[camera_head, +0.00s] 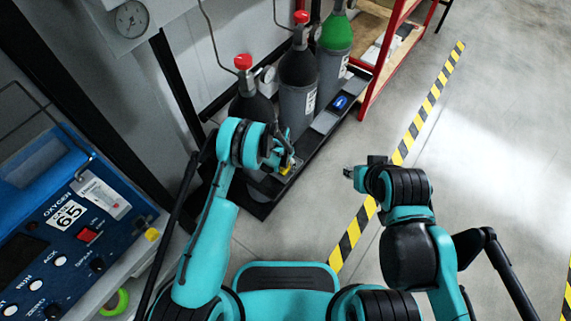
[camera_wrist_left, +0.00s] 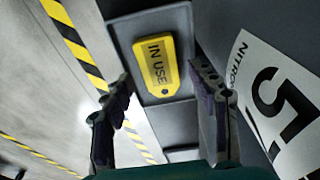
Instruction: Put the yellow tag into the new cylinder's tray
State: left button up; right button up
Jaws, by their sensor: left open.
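The yellow tag (camera_wrist_left: 157,66), marked "IN USE", lies in a grey tray (camera_wrist_left: 122,22) in the left wrist view. The tray is beside a grey cylinder (camera_wrist_left: 247,55) with a white label reading "NITRO…" and a large 5. My left gripper (camera_wrist_left: 160,80) is open, with one finger on each side of the tag and gaps between. In the head view my left gripper (camera_head: 287,162) is low at the front cylinder (camera_head: 252,106), with a bit of the yellow tag (camera_head: 286,170) showing. My right gripper (camera_head: 355,173) is over open floor, away from the trays; its fingers are too small to read.
A second grey cylinder (camera_head: 297,88) and a green-shouldered one (camera_head: 333,60) stand in the rack row. A blue tag (camera_head: 340,102) lies in a tray there. A red shelf (camera_head: 384,60) is behind. The blue oxygen panel (camera_head: 75,215) is at left. Floor at right is clear.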

pick_arm(q)
notch_tip(320, 180, up, 11)
jog(key=s+a+p, duration=0.1)
jog(key=p, duration=0.2)
jog(key=shift+s, duration=0.15)
jog(key=s+a+r+n+t, duration=0.1)
jog(key=s+a+r, duration=0.15)
jog(key=r, duration=0.65)
jog(key=s+a+r+n, duration=0.1)
jog(key=a+r, duration=0.2)
jog(key=r, duration=0.5)
jog(key=s+a+r+n+t, duration=0.1)
jog(key=a+r, duration=0.1)
jog(key=r, duration=0.7)
jog(key=s+a+r+n+t, duration=0.2)
jog(key=s+a+r, duration=0.4)
jog(key=s+r, duration=0.4)
jog(key=s+a+n+t+y, duration=0.1)
jog(key=s+a+n, duration=0.1)
jog(key=s, duration=1)
jog(key=shift+a+t, duration=0.4)
jog(key=shift+a, duration=0.1)
